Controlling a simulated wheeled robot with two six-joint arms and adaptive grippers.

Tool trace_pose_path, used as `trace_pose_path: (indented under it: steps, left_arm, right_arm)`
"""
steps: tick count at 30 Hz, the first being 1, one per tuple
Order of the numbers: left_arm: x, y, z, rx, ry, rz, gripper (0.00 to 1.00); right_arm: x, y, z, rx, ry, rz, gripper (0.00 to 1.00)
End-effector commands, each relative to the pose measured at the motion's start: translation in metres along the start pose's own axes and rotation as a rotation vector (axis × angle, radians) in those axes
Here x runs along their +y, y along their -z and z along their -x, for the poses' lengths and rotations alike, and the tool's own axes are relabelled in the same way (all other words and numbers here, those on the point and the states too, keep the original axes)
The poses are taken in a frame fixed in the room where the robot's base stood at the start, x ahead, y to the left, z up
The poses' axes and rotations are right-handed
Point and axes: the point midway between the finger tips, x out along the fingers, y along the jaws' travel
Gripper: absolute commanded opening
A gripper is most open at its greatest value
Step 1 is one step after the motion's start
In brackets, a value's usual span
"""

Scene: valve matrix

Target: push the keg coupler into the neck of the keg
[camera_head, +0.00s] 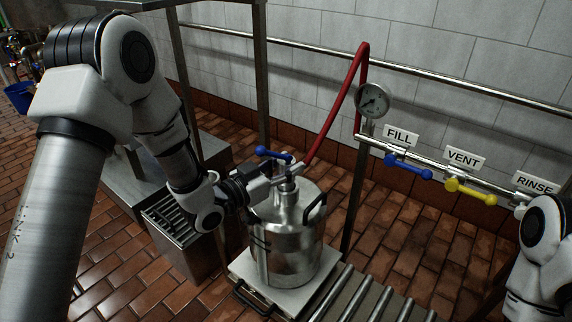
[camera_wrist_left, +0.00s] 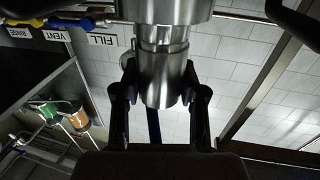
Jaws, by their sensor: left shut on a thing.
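The steel keg (camera_head: 290,235) stands upright on a pale platform, with its neck at the top centre. The keg coupler (camera_head: 287,186) is a metal body with a blue lever (camera_head: 272,153) and sits upright over the neck. My left gripper (camera_head: 268,188) reaches in from the left and is shut on the coupler. In the left wrist view, which is upside down, the fingers grip both sides of the coupler's cylinder (camera_wrist_left: 163,82), below the keg's wide metal top (camera_wrist_left: 165,10). How deep the coupler sits in the neck cannot be told. My right gripper is out of view.
A red hose (camera_head: 343,105) rises from near the coupler to the wall pipe by a gauge (camera_head: 372,101). Blue FILL (camera_head: 408,167) and yellow VENT (camera_head: 470,192) valves are on the right. A roller conveyor (camera_head: 365,300) lies in front; a drain box (camera_head: 180,235) stands left.

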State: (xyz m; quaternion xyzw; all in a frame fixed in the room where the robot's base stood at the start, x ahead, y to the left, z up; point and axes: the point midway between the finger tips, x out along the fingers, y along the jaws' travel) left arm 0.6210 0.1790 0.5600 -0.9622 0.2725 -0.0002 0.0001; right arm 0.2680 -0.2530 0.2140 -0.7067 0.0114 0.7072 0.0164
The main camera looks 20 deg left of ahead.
Motion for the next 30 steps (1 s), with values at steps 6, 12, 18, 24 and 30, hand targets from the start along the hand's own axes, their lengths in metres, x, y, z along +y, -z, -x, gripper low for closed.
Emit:
trace_pose_path:
  steps: [6,12,18,24,30]
  left_arm:
    - [0.0,0.001,0.0,0.002,0.0,-0.001,0.0]
    - [0.0,0.014,0.0,0.002,0.0,-0.001,0.0]
    - [0.0,0.025,0.0,0.002,0.0,0.0,0.0]
    - [0.0,0.037,0.0,0.002,0.0,0.0,0.0]
    - [0.0,0.048,0.0,0.002,0.0,0.0,0.0]
  right_arm:
    - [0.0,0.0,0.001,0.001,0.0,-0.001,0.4]
    - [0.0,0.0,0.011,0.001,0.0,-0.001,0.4]
    - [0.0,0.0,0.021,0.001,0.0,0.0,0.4]
    - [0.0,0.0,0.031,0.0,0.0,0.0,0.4]
    - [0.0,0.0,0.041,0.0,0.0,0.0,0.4]
